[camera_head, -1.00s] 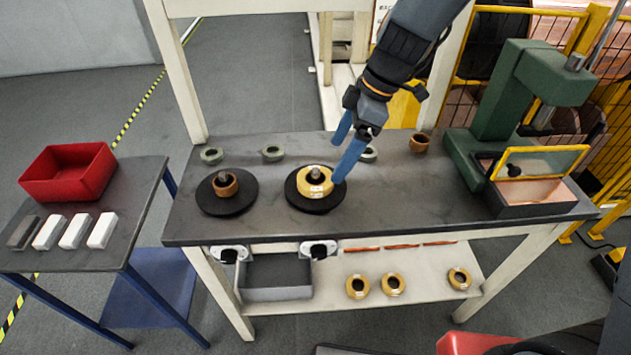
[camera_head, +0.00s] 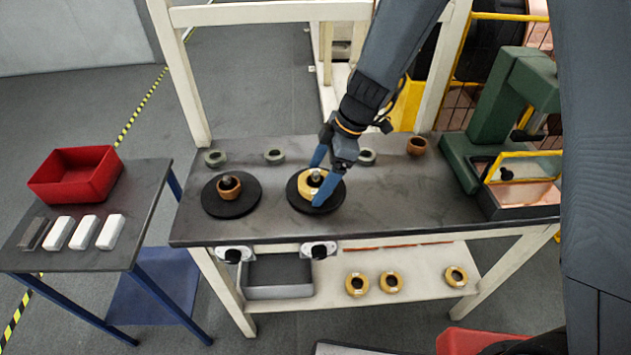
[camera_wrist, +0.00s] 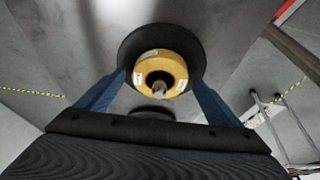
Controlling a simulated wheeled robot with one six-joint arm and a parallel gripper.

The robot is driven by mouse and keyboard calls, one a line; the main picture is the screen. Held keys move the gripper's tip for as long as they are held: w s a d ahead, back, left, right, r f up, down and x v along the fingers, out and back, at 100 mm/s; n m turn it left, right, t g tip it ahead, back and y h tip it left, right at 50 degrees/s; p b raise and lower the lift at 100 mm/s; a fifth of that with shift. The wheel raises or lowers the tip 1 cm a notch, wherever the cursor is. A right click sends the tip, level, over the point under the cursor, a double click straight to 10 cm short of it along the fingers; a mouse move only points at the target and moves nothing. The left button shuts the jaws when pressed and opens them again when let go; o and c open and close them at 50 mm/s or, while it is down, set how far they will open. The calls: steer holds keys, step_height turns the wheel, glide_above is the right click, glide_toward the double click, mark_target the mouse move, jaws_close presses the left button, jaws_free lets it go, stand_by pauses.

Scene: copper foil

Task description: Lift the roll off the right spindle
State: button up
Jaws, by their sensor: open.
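The yellow roll (camera_head: 307,186) sits on the right spindle (camera_head: 315,174), over a black round plate (camera_head: 296,199) on the bench. In the wrist view the roll (camera_wrist: 160,58) shows pale labels, and the metal spindle tip (camera_wrist: 158,90) stands in its dark centre. My gripper (camera_head: 318,180) is open at the roll, with one blue finger on its far side and one on its near right side. In the wrist view the fingers (camera_wrist: 158,92) lie left and right of the roll, with gaps showing. Whether either finger touches it I cannot tell.
The left spindle's plate (camera_head: 246,204) carries a brown roll (camera_head: 228,187). Small grey-green rings (camera_head: 274,156) and a copper roll (camera_head: 416,146) stand along the back. A green press (camera_head: 505,105) is at the right. Several yellow rolls (camera_head: 391,283) lie on the lower shelf.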

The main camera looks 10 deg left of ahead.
steer(key=shift+f, duration=0.1)
steer(key=c, duration=1.1)
steer(key=shift+c, duration=0.2)
